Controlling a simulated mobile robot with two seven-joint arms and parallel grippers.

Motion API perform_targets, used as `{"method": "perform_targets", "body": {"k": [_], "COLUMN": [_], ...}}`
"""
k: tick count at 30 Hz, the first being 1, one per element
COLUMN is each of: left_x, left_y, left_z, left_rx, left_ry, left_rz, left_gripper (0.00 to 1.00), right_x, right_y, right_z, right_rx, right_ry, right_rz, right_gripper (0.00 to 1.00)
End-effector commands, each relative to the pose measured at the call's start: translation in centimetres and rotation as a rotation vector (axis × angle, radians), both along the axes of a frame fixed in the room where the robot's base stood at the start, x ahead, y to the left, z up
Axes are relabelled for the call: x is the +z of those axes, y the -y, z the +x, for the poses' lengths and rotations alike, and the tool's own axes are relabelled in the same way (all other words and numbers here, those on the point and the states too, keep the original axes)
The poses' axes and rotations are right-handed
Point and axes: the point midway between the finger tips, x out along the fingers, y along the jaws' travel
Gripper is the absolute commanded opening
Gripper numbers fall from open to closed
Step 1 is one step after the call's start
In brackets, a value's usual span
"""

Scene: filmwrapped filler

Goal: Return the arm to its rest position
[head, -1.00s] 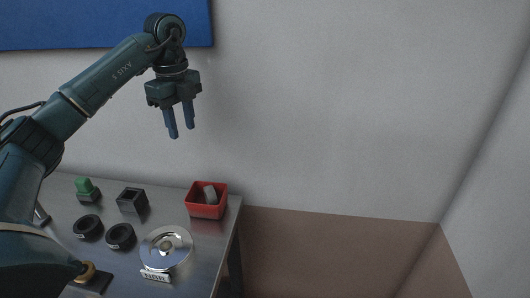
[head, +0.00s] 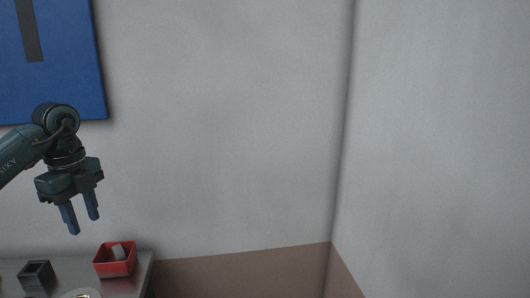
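My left gripper (head: 83,214) hangs in the air at the left of the head view, fingers pointing down. Its two blue fingers are apart with nothing between them. It is above the table, up and to the left of a red bin. My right gripper is not in view.
The metal table (head: 125,287) shows at the lower left. On it are the red bin (head: 114,267) with a grey block (head: 119,252) inside, a black square holder (head: 36,276) and part of a silver disc (head: 80,294). A blue wall panel (head: 70,85) is at upper left. The right side is bare wall.

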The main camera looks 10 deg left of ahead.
Motion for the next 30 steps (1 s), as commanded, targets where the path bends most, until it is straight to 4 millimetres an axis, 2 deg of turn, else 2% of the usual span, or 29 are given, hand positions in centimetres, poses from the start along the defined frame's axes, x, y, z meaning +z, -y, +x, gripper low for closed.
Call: {"method": "perform_targets", "body": {"k": [1, 3, 5, 8, 11, 12, 15, 18, 19, 21, 24, 26, 28, 30], "left_x": [-0.2, -2.8, -4.5, -7.2, -9.8, -10.7, -12.1, -12.0, -11.9, -11.5, -11.5, -12.3, -14.1, -16.8], "left_y": [0.2, 3.8, 6.5, 11.5, 17.6, 20.3, 27.3, 32.7, 33.9, 35.8, 36.8, 36.4, 35.4, 33.9], "left_z": [0.1, 1.0, 1.5, 1.8, 1.4, 0.9, -0.8, -2.3, -2.6, -3.1, -3.1, -2.9, -2.7, -3.0], "left_rx": [-0.006, -0.138, -0.228, -0.375, -0.516, -0.566, -0.642, -0.606, -0.573, -0.457, -0.208, -0.025, 0.207, 0.446], "left_ry": [0.000, 0.011, 0.030, 0.068, 0.127, 0.158, 0.276, 0.432, 0.482, 0.600, 0.763, 0.843, 0.913, 0.948], "left_rz": [-0.004, -0.100, -0.180, -0.338, -0.543, -0.644, -0.938, -1.220, -1.296, -1.445, -1.586, -1.618, -1.608, -1.546], "left_gripper": [0.36, 0.36, 0.36, 0.36, 0.36, 0.36, 0.36, 0.36, 0.36, 0.36, 0.36, 0.36, 0.36, 0.36], "right_x": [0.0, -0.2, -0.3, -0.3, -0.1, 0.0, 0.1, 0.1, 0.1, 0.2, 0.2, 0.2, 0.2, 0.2], "right_y": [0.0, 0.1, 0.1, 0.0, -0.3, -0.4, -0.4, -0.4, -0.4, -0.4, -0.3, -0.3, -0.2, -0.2], "right_z": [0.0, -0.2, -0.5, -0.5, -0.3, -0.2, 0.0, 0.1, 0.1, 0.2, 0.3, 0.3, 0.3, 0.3], "right_rx": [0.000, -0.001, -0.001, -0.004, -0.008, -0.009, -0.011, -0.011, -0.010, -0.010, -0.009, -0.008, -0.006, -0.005], "right_ry": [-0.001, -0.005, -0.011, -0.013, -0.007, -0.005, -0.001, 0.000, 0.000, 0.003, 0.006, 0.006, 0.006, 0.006], "right_rz": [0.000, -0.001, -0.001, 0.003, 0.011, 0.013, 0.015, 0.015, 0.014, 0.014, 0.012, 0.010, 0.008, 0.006], "right_gripper": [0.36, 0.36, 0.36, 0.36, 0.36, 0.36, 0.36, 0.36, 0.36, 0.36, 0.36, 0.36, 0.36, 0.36]}}
